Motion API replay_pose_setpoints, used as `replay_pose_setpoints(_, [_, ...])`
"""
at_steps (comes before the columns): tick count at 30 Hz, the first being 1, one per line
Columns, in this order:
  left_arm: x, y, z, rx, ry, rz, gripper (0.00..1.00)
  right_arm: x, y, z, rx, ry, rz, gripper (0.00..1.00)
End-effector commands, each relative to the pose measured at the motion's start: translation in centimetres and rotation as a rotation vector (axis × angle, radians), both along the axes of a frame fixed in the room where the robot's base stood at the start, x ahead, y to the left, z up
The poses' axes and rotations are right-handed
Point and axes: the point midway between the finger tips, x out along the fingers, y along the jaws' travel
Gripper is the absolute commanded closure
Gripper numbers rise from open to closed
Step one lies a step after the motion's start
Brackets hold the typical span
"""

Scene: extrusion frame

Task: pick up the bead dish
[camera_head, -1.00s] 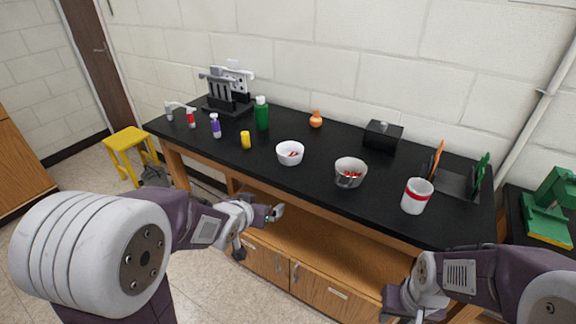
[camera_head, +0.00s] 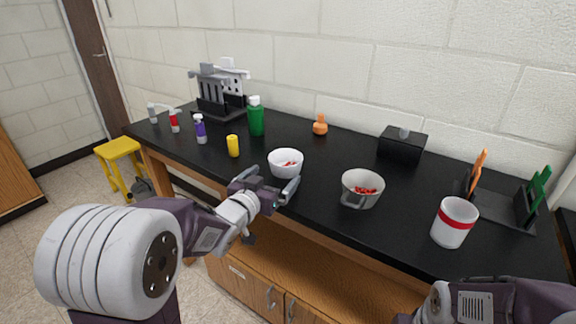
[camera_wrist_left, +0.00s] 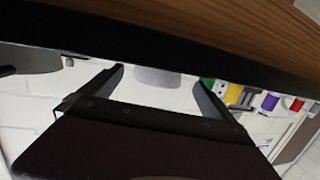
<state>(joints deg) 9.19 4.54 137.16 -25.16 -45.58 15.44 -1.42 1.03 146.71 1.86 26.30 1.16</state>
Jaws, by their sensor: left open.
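Two dishes on the black bench hold small red pieces; I cannot tell for certain which is the bead dish. One is a white round bowl (camera_head: 286,168).
A yellow cylinder (camera_head: 233,146), a green bottle (camera_head: 256,118) and a purple bottle (camera_head: 200,130) stand left of the white bowl. A white cup with a red band (camera_head: 454,222) stands at right. An orange flask (camera_head: 320,125) and black box (camera_head: 402,145) are behind.

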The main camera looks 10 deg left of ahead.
Motion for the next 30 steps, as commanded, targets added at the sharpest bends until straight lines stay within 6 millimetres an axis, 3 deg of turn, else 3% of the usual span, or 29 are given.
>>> replay_pose_setpoints(3, [1.9,-0.4,-0.5,-0.001,0.001,-0.002,0.00,0.0,0.0,-0.5,0.000,0.000,0.000,0.64])
replay_pose_setpoints(11, [3.6,-0.7,-0.6,0.000,0.000,-0.002,0.00,0.0,0.0,-0.8,0.000,0.000,0.000,0.64])
replay_pose_setpoints(18, [7.5,-1.3,-1.0,0.000,0.002,-0.001,0.00,0.0,0.0,-1.4,0.000,0.000,0.000,0.64])
replay_pose_setpoints(26, [7.9,-1.3,-0.9,0.000,0.001,0.000,0.00,0.0,0.0,-1.3,0.000,0.000,0.000,0.64])
replay_pose_setpoints(30, [7.9,-1.3,-0.9,0.000,0.001,0.000,0.39,0.0,0.0,-1.3,0.000,0.000,0.000,0.64])
